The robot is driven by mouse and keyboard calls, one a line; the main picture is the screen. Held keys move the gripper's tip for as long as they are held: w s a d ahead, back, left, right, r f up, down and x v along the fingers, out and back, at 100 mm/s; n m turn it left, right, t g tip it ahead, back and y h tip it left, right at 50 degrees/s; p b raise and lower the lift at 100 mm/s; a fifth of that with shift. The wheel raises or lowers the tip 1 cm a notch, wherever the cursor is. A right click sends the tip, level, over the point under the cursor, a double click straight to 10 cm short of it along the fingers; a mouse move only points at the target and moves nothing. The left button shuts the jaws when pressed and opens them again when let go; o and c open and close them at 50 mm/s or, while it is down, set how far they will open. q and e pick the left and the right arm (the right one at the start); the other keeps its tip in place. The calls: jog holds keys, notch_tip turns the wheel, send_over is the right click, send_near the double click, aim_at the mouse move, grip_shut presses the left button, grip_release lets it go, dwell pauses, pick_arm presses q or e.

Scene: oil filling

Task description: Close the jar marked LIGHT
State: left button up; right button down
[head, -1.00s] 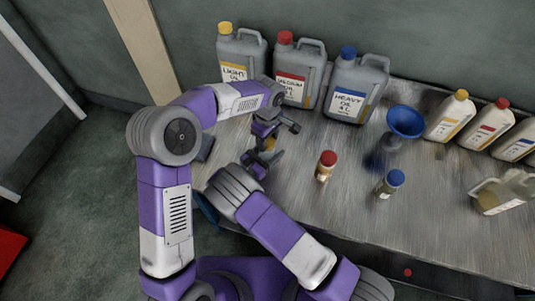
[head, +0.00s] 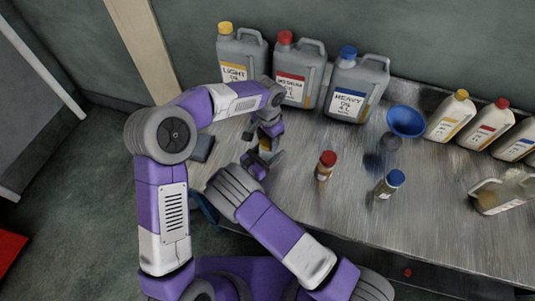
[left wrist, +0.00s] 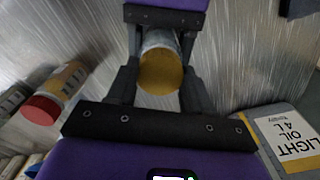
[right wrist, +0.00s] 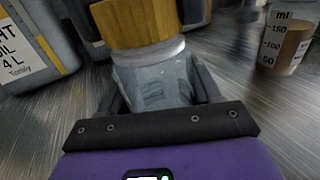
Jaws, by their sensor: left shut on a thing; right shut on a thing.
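The jar with the yellow cap is a small clear jar, its body (right wrist: 155,80) upright in the right wrist view. Its yellow cap (right wrist: 140,24) sits on top, above a pale neck ring. From the left wrist view I look down on the cap (left wrist: 161,73). My left gripper (head: 267,141) is over the jar with its fingers shut on either side of the cap. My right gripper (head: 262,160) is shut around the jar body from the front. The jar is mostly hidden in the head view, and its LIGHT marking is not readable.
A red-capped jar (head: 326,165) and a blue-capped jar (head: 389,185) stand to the right. Large LIGHT (head: 243,55), MEDIUM (head: 297,75) and HEAVY (head: 353,88) oil cans line the wall. A blue funnel (head: 405,121) and white bottles (head: 450,118) are further right. The metal bench front is clear.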

pick_arm(q)
jog(key=m, duration=1.4)
jog(key=shift+m, duration=0.4)
jog(key=o, duration=1.3)
jog(key=shift+c, duration=0.2)
jog(key=shift+r, duration=0.1)
notch_tip(320, 180, up, 12)
